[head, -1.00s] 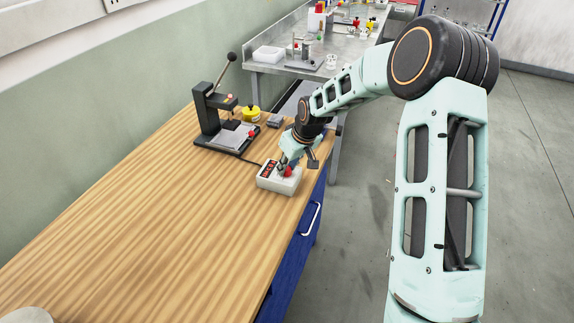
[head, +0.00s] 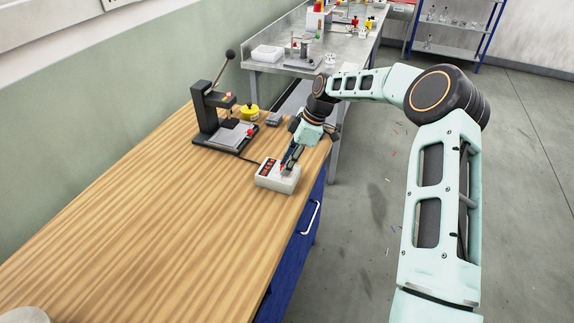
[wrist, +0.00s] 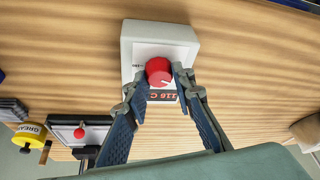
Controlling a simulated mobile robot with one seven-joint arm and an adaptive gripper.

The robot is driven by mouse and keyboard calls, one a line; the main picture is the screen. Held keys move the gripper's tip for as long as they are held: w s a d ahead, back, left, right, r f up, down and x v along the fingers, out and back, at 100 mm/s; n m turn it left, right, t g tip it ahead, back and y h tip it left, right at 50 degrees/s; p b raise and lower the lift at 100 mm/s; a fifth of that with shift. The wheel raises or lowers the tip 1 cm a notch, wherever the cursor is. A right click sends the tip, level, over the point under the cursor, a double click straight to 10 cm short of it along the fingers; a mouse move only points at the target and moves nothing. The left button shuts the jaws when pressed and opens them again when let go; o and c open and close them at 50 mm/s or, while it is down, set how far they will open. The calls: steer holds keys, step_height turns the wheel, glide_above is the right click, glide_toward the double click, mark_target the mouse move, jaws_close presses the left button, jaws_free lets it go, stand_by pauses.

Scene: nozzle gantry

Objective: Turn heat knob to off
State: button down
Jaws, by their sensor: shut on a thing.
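The heat knob (wrist: 159,71) is a red round knob with a white pointer line, on top of a white control box (head: 262,181). In the wrist view the pointer runs toward the lower right of the picture. The box (wrist: 148,36) carries a dark display with red characters, partly hidden by the fingers. My gripper (wrist: 160,76) is shut on the knob, one finger on each side. In the head view my gripper (head: 285,166) reaches down onto the right part of the box and hides most of the knob.
A black lever press (head: 206,110) with a grey plate stands behind the box, joined by a cable. A yellow grease tin (head: 249,113) is beside it. A metal table (head: 285,68) with small items is at the back.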

steer(key=shift+w+n+g+h+b, duration=0.15)
steer(key=shift+n+g, duration=0.3)
steer(key=shift+n, duration=0.65)
steer(key=shift+s+n+g+h+b, duration=0.15)
steer(key=shift+n+g, duration=0.3)
steer(key=shift+n, duration=0.65)
steer(key=shift+w, duration=0.1)
steer(key=c, duration=1.7)
jaws_free()
steer(key=shift+o, duration=0.2)
steer(key=v, duration=1.2)
